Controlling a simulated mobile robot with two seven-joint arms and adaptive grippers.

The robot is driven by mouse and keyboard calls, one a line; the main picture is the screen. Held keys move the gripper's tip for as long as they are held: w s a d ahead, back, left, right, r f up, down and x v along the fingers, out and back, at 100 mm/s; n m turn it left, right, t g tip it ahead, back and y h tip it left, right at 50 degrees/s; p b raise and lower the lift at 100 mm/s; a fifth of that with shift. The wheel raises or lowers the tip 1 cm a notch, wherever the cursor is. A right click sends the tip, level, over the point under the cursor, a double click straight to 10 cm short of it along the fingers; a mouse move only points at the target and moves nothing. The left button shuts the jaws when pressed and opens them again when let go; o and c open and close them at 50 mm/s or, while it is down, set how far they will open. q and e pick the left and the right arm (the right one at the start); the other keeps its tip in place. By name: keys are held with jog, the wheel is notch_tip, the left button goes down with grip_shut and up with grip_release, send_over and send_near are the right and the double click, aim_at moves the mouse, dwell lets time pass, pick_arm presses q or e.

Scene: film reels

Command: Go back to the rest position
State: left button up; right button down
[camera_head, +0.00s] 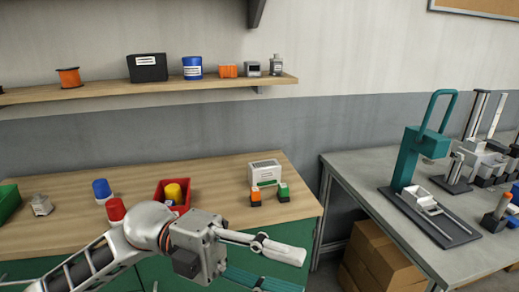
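My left arm comes in from the lower left, in front of the wooden bench. My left gripper (300,271) points right, near the bench's front edge. Its two fingers are spread apart, one pale and one dark teal, with nothing seen between them. The lower finger is partly cut off by the bottom of the picture. My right gripper is not in view.
The wooden bench (225,178) holds a red bin (160,196), a white box (264,172), blue and red spools and small blocks. A shelf (110,91) hangs above. A grey table (370,165) with a teal press (408,160) stands right, above cardboard boxes (375,262).

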pick_arm(q)
jog(key=w+a+f+n+t+h, duration=0.2)
jog(key=w+n+t, duration=0.4)
jog(key=n+t, duration=0.3)
jog(key=w+a+f+n+t+h, duration=0.2)
jog(key=w+f+n+t+h, duration=0.1)
jog(key=w+n+t, duration=0.45)
jog(key=w+a+f+n+t+y, duration=0.1)
jog(key=a+f+n+t+y, duration=0.35)
jog(key=f+n, duration=0.2)
jog(key=w+a+f+n+t+y, duration=0.1)
jog(key=a+f+n+t+y, duration=0.2)
jog(key=f+n+t+y, duration=0.25)
jog(key=s+a+f+n+g+y, duration=0.2)
jog(key=s+a+f+y, duration=0.1)
jog(key=f, duration=0.7)
jog(key=s+a+f+n+g+y, duration=0.2)
jog(key=s+f, duration=0.5)
jog(key=f, duration=0.4)
jog(key=s+a+f+n+g+y, duration=0.2)
jog(key=s+a+f+g+y, duration=0.2)
jog(key=f, duration=0.6)
jog(key=s+a, duration=0.2)
jog(key=shift+a+f+y, duration=0.2)
jog(key=shift+a+y, duration=0.15)
jog(key=shift+y, duration=0.05)
